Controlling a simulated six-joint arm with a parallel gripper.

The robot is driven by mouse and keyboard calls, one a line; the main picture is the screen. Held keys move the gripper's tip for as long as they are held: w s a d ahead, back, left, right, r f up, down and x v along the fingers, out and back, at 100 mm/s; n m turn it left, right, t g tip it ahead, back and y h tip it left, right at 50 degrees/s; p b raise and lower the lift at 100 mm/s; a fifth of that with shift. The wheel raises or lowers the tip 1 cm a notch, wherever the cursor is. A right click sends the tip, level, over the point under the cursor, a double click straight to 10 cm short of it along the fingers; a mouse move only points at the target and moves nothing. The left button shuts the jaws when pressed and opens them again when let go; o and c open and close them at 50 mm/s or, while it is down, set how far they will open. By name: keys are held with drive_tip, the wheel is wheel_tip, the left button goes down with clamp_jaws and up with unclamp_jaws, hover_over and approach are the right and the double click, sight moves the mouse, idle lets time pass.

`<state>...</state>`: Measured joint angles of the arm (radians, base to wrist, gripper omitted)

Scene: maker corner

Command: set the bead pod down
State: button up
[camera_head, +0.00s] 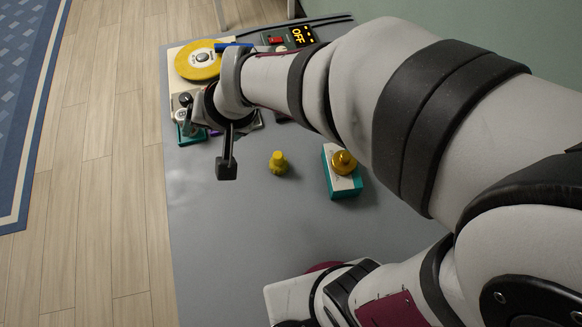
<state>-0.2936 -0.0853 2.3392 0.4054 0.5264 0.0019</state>
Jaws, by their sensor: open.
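A small yellow knobbed piece (278,162) stands on the grey table, apart from my gripper. A gold rounded piece (344,162) sits on a teal and white box (343,183) to its right. I cannot tell from this view which thing is the bead pod. My gripper (226,168) is open at the left of the table, left of the yellow piece. One dark finger shows clearly; the other is not clearly visible. I see nothing held in it. My wrist partly hides the small items behind it.
A yellow disc (198,60) lies on a pale base at the back left. A dark device with a lit "OFF" display (298,35) is at the back. Small teal-based items (186,130) crowd beside my wrist. The front left of the grey table (215,250) is clear.

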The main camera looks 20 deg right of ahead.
drive_tip(key=s+d+m+g+h, duration=0.1)
drive_tip(key=s+d+g, duration=0.1)
drive_tip(key=s+d, duration=0.3)
drive_tip(key=s+d+m+g+h, duration=0.1)
drive_tip(key=s+d, duration=0.5)
drive_tip(key=s, duration=0.7)
drive_tip(key=shift+s+d+r+g, duration=0.2)
drive_tip(key=shift+s+g, duration=0.1)
drive_tip(key=shift+g, duration=0.6)
